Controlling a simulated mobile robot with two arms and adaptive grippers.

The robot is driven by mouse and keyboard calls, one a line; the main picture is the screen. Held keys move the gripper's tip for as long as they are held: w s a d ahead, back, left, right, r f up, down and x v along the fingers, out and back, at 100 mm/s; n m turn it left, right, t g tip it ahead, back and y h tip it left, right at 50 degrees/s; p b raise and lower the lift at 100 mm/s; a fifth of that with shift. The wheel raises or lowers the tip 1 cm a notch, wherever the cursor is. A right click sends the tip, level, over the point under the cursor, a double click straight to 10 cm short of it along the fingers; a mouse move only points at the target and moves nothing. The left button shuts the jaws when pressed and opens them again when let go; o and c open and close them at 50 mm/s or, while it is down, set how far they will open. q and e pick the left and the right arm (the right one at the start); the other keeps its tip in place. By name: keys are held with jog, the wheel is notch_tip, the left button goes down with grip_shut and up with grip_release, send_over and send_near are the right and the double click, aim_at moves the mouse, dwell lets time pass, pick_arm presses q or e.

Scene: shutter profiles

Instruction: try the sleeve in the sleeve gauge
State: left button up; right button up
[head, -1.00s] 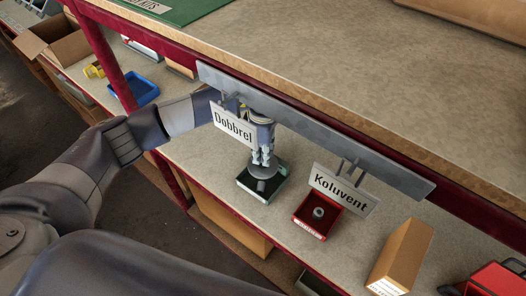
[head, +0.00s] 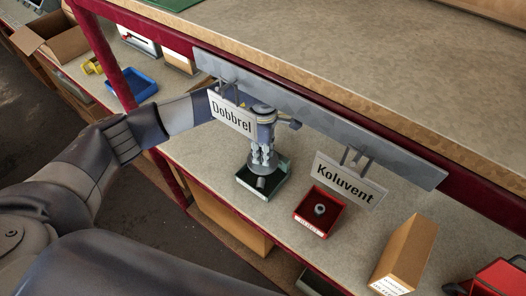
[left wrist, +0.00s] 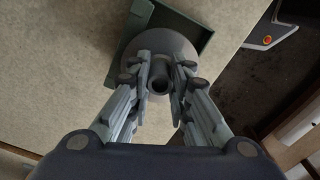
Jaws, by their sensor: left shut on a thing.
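My left gripper (head: 262,162) points down under the Dobbrel sign. In the left wrist view (left wrist: 160,75) its fingers are closed on the hollow round tube of a grey sleeve (left wrist: 160,78). A wide grey disc (left wrist: 183,52) surrounds the tube below the fingertips; whether it is the sleeve's flange or a separate gauge, I cannot tell. A short grey cylinder (head: 262,184) shows beneath the disc, over or in a dark green tray (head: 247,190); I cannot tell if it joins the held part. No sleeve gauge is clearly identifiable. My right gripper is out of view.
The Dobbrel sign (head: 232,113) and Koluvent sign (head: 345,180) hang from a grey rail (head: 400,172). A red tray (head: 306,226) holds a small grey ring (head: 320,209). A cardboard box (head: 405,255) stands right of it. Bare shelf lies between the trays.

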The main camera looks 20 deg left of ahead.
pick_arm(q)
jog(key=shift+f+b, duration=0.2)
jog(key=shift+b, duration=0.15)
dwell(0.9)
jog(key=o, duration=0.8)
jog(key=shift+o, duration=0.2)
jog(key=shift+s, duration=0.1)
notch_tip(320, 180, up, 8)
jog(key=shift+f, duration=0.2)
